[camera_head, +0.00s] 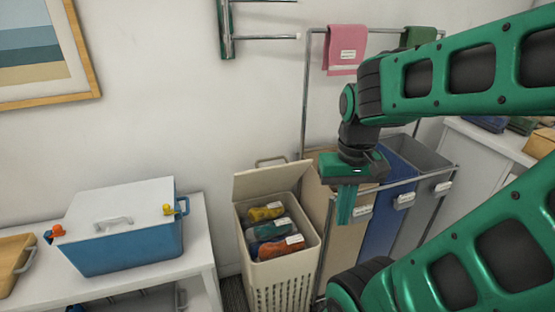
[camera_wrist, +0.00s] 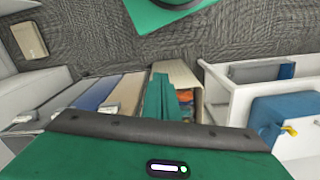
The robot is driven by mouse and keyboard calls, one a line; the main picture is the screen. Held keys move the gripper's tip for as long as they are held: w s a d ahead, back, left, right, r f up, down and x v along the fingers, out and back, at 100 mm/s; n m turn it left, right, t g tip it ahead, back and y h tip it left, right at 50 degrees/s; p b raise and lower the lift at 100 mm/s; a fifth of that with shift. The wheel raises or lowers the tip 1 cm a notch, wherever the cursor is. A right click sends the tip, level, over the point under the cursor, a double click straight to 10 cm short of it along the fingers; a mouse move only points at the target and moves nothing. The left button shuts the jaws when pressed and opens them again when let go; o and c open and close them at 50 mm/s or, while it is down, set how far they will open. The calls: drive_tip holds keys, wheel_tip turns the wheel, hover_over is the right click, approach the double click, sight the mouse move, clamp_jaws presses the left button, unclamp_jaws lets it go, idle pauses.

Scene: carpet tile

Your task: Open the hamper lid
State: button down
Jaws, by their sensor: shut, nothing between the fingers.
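The beige hamper (camera_head: 287,272) stands on the floor between the white table and the laundry sorter. Its lid (camera_head: 270,181) is raised, tilted up at the back, with a handle at its top edge. Folded yellow, grey and orange cloths (camera_head: 279,247) show inside the open top. My gripper (camera_head: 345,218) points down to the right of the hamper, in front of the sorter, apart from the lid. Its fingers (camera_wrist: 160,98) are together and empty. In the wrist view the hamper lies just beyond them, with the orange cloth (camera_wrist: 184,97) partly visible.
A sorter with beige, blue and grey bags (camera_head: 385,205) stands right of the hamper, under a rail with a pink towel (camera_head: 346,48). A blue cooler (camera_head: 125,236) sits on the white table (camera_head: 200,238) at left. A wall rack (camera_head: 227,30) hangs above.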

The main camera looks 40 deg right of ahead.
drive_tip(key=w+d+n+t+y, duration=0.1)
drive_tip(key=w+d+n+t, duration=0.3)
drive_tip(key=w+n, duration=0.85)
drive_tip(key=w+d+n+t+y, duration=0.3)
drive_tip(key=w+n, duration=0.5)
drive_tip(key=w, duration=1)
drive_tip(key=shift+m+h, duration=0.25)
drive_tip(key=shift+h, duration=0.45)
drive_tip(key=x, duration=0.8)
drive_tip(key=shift+w+d+r, duration=0.1)
drive_tip(key=shift+w+d, duration=0.05)
drive_tip(key=shift+d, duration=0.05)
